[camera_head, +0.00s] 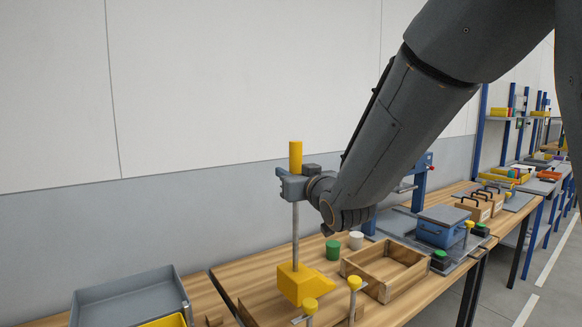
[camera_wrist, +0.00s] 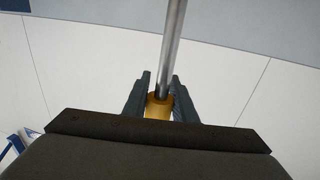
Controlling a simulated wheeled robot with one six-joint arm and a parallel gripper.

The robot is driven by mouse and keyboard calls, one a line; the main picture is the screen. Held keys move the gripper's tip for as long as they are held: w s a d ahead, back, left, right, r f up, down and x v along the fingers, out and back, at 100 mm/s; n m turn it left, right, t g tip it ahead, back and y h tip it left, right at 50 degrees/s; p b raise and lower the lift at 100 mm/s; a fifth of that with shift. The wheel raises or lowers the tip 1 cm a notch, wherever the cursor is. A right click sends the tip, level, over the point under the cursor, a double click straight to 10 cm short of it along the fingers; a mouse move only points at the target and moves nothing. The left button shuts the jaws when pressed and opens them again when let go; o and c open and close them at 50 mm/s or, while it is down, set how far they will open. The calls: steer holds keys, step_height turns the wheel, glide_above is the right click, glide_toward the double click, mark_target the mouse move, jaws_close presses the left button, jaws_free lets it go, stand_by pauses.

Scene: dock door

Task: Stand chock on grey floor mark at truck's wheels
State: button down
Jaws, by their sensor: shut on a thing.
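The chock (camera_head: 299,283) is a yellow wedge with a tall grey metal rod and a yellow grip (camera_head: 295,155) at the rod's top. My gripper (camera_head: 291,187) is shut on the rod's upper end at the yellow grip. In the wrist view the rod (camera_wrist: 172,50) runs up from between the two fingers of my gripper (camera_wrist: 158,95). The chock hangs upright over the wooden bench, at its near left part; whether its base touches anything below, I cannot tell. Neither the grey floor mark nor the truck's wheels show in these views.
A wooden bench (camera_head: 232,277) carries an open wooden tray (camera_head: 385,268), green (camera_head: 333,250) and white (camera_head: 356,240) cylinders, and a blue box (camera_head: 441,228). A grey bin (camera_head: 128,296) stands at the left. Open floor (camera_head: 500,290) shows at the right.

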steer(key=shift+f+p, duration=0.5)
steer(key=shift+f, duration=2.35)
steer(key=c, duration=1.5)
jaws_free()
steer(key=shift+f, duration=0.15)
steer(key=shift+o, duration=0.2)
steer(key=v, duration=1)
steer(key=shift+r, duration=0.2)
steer(key=shift+s+p, duration=0.2)
steer(key=shift+p, duration=0.45)
